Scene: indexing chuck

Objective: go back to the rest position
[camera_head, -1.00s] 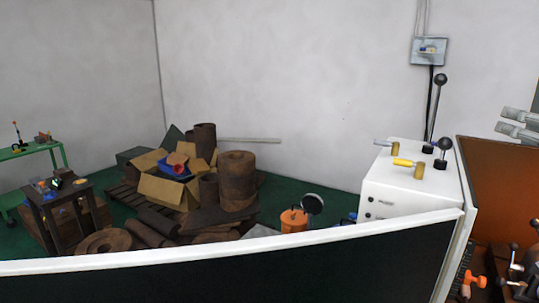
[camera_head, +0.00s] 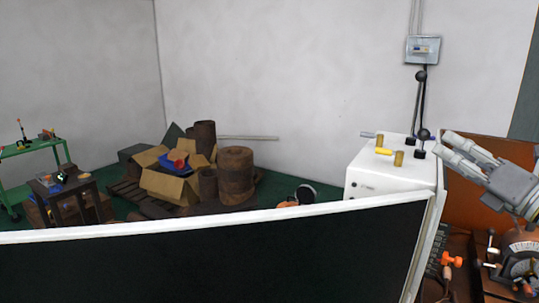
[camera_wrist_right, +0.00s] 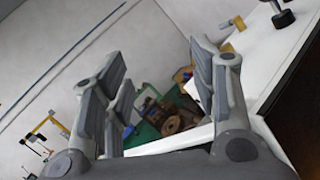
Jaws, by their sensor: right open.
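My right gripper (camera_head: 462,150) shows at the right of the head view, beside the white machine housing (camera_head: 395,174). Its grey fingers are apart and point left. In the right wrist view the fingers (camera_wrist_right: 160,95) stand spread with nothing between them. Past them the far floor and clutter show. The indexing chuck (camera_head: 525,256), with its graduated dial, is partly cut off at the lower right of the head view. My left gripper is in neither view.
A dark panel with a white top edge (camera_head: 210,225) crosses the foreground. Black-knobbed levers (camera_head: 422,135) rise from the housing. Behind the panel lie a cardboard box (camera_head: 172,188), brown rolls (camera_head: 236,178) and a green cart (camera_head: 30,170).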

